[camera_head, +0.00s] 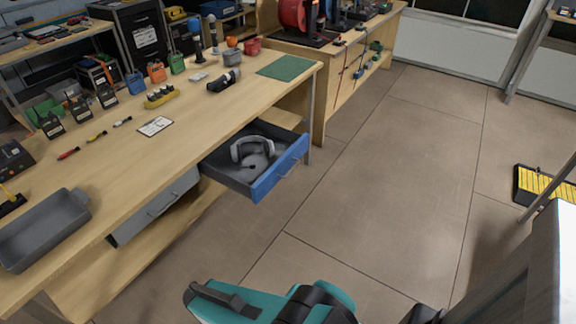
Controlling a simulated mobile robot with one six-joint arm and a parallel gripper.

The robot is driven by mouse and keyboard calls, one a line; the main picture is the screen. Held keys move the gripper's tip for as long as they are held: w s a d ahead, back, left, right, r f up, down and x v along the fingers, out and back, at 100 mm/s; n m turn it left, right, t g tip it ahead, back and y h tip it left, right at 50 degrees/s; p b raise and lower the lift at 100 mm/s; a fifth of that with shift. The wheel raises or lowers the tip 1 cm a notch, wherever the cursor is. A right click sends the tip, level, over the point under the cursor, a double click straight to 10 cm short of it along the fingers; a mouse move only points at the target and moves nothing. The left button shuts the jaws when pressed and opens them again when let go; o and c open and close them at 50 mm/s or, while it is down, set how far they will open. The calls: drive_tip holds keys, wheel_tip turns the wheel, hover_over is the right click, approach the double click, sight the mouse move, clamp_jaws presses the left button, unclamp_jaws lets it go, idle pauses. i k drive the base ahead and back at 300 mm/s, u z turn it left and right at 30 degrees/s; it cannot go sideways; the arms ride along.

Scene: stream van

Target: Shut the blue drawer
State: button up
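The blue drawer (281,168) stands pulled out from under the right part of the wooden workbench, in the head view. A grey headset (254,150) lies inside the drawer. A teal and black part of my own arm (275,303) shows at the bottom edge, apart from the drawer, with floor between them. I cannot make out my gripper's fingers in this view.
A grey-fronted drawer (155,208) sits shut to the left under the workbench (150,165). A grey bin (42,231) and several tools stand on top. The floor (350,210) before the blue drawer is clear. A yellow-black ramp (541,184) lies far right.

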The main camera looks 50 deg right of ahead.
sight(289, 146)
drive_tip(key=u, duration=0.65)
drive_tip(key=k, duration=0.1)
drive_tip(key=z, duration=2.3)
drive_tip(key=k, duration=0.85)
drive_tip(key=u, duration=0.15)
drive_tip(key=i, duration=0.8)
